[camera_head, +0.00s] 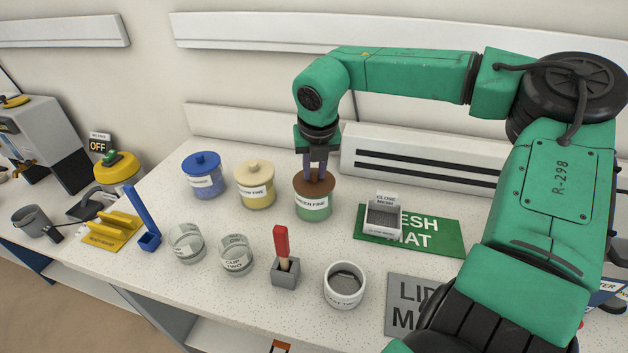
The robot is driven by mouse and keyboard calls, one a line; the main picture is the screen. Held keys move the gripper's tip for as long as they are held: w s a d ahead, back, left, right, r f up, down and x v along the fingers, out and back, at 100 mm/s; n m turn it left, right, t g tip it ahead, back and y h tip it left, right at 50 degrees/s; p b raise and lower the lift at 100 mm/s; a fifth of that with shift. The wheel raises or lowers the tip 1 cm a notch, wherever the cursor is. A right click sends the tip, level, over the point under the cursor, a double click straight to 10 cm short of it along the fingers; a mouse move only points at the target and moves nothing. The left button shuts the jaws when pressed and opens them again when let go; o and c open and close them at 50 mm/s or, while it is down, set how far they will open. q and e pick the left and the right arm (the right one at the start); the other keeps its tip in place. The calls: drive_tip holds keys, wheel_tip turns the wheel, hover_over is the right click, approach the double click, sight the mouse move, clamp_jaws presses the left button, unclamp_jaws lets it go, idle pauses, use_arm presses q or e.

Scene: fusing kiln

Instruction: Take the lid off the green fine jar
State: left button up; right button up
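The green fine jar (313,210) stands upright on the speckled bench, a clear jar with green contents and a white label. Its brown lid (301,185) sits on top of it. My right gripper (316,175) points straight down at the middle of this lid, with its two dark fingers at the lid's knob. The fingers hide most of the knob, and I cannot tell whether they are closed on it or just around it. My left gripper is not in view. A grey lid mat (405,291) lies at the front right, partly covered by my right arm.
A yellow jar (255,186) stands close left of the green jar, with a blue jar (203,177) beyond. In front are two clear cups, a red-handled tool (282,246) in a grey holder and a white pot (344,286). A green mat (433,236) with a small tray lies right.

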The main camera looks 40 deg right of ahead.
sight(314, 175)
drive_tip(key=shift+r, duration=0.1)
clamp_jaws()
wheel_tip(314, 175, up, 20)
